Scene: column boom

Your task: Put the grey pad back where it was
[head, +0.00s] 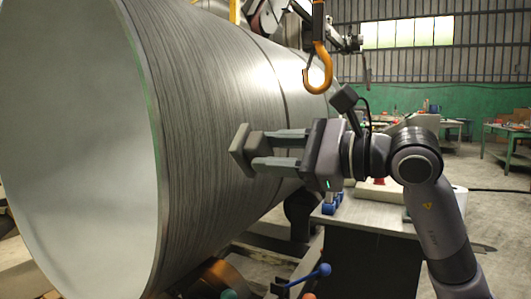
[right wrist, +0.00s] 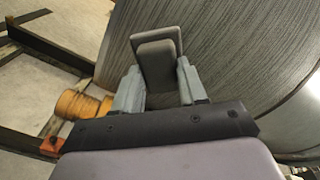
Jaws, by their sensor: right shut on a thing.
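The grey pad (head: 240,151) is a small dark grey block held at the ends of my right gripper's fingers (head: 262,151). It stands in front of the curved side of the large ribbed metal cylinder (head: 205,90). In the right wrist view the pad (right wrist: 158,62) sits between the two fingers (right wrist: 158,88), with the cylinder's wall (right wrist: 230,50) behind it. I cannot tell whether the pad touches the cylinder. My right gripper is shut on the pad. My left gripper is not in view.
A yellow hook (head: 319,68) hangs above my right gripper. A light-topped bench (head: 375,215) with small blue parts stands below my right arm. A lever with a blue knob (head: 324,270) is at the bottom. An orange cylindrical part (right wrist: 80,105) lies left in the wrist view.

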